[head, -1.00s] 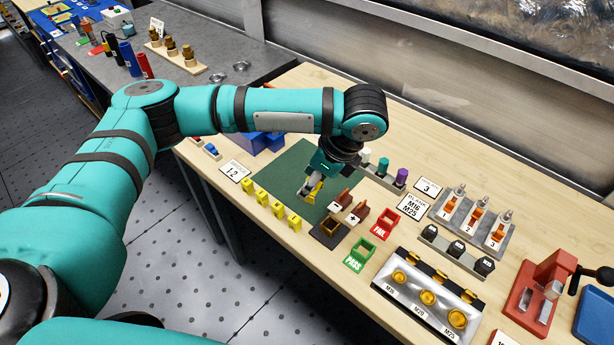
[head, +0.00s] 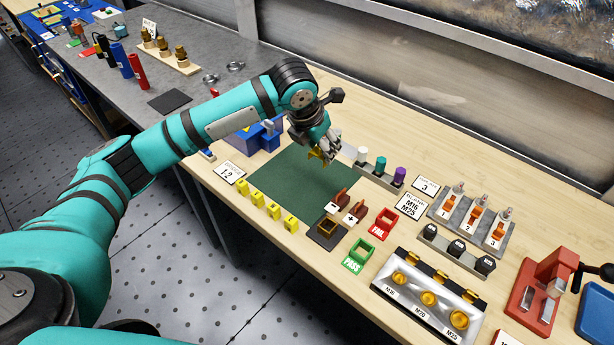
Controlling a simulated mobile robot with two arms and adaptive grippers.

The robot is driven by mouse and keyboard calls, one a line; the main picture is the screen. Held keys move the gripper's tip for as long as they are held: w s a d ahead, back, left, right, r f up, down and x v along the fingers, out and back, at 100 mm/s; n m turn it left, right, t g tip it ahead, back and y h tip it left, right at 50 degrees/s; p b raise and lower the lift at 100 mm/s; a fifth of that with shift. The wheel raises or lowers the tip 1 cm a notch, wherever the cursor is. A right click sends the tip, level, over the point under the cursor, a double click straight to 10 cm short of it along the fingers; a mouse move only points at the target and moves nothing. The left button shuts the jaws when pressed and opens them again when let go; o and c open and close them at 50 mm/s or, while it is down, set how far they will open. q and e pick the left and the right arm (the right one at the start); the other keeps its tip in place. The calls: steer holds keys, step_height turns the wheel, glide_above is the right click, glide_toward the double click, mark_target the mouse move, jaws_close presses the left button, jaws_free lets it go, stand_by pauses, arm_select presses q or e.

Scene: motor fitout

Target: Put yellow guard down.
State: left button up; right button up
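My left gripper (head: 325,149) is above the back right part of the dark green mat (head: 285,195). My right gripper is not in view.
Several yellow pieces (head: 273,212) stand along the mat's front edge. A blue block (head: 253,138) is left of the mat. A rack with white, green and purple pegs (head: 381,166) is to the right. The mat's middle is clear.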

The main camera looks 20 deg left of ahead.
arm_select(q)
step_height(320, 180, down, 10)
steer(key=shift+r+p, duration=0.15)
steer(key=shift+p, duration=0.5)
steer(key=o, duration=0.8)
steer(key=shift+o, duration=0.2)
steer(key=v, duration=1.2)
steer(key=shift+b, duration=0.45)
steer(key=shift+w+a, duration=0.1)
